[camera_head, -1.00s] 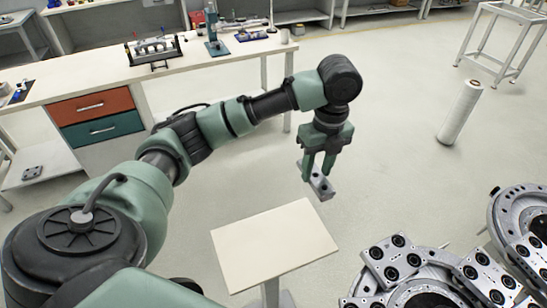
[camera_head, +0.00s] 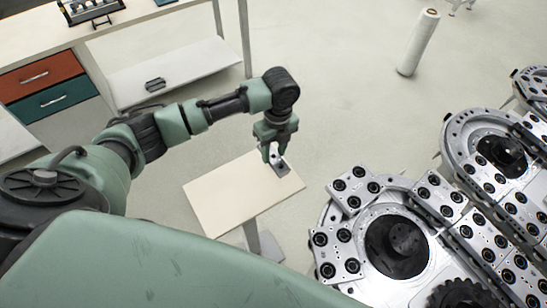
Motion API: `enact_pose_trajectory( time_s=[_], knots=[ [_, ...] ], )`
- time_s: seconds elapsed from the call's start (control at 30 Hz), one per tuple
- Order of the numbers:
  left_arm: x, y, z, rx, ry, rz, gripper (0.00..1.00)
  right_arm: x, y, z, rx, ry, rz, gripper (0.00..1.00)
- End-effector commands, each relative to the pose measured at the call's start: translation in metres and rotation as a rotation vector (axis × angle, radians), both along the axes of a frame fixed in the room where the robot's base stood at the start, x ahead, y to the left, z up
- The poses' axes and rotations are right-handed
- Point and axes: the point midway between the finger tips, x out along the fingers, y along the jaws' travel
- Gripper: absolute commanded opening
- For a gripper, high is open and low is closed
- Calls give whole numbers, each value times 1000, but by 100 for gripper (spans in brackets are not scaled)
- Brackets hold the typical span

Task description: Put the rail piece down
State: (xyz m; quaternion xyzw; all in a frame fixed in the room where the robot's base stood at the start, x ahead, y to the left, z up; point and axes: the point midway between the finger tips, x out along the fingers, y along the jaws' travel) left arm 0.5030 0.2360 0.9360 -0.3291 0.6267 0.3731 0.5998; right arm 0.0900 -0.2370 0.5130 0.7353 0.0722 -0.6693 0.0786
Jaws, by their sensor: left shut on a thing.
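My left gripper (camera_head: 272,154) is shut on a small grey metal rail piece (camera_head: 282,168). The gripper points down over the right back part of a small pale table (camera_head: 225,199). The rail piece is at the table's top right area, at or just above the surface; I cannot tell if it touches. The gripper's fingers hide part of the piece. My right gripper is not in view.
The ring track (camera_head: 400,200) with bolted plates and dark hubs fills the right side, close to the small table. A workbench (camera_head: 140,30) with red and teal drawers stands at the back left. A white roll (camera_head: 418,42) stands upright on open floor.

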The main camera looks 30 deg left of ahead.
Motion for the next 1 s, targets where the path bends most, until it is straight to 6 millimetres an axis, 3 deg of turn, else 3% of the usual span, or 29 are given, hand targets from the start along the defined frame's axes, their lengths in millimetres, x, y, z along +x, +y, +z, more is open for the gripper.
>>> enact_pose_trajectory(
  time_s=[0.4, 0.8, 0.83, 0.9, 1.0],
  knots=[
    [0, 0, -42, 0, -1, 0, 0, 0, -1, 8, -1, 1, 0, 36],
    [1, 0, -47, -1, -3, -1, 0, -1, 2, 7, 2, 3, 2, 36],
    [0, 0, -49, 0, 0, -2, 42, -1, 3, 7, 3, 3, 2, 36],
    [0, 0, -48, 1, 0, -2, 61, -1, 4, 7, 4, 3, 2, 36],
    [-1, 0, -48, 0, 1, -2, 61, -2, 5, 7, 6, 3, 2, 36]
  ],
)
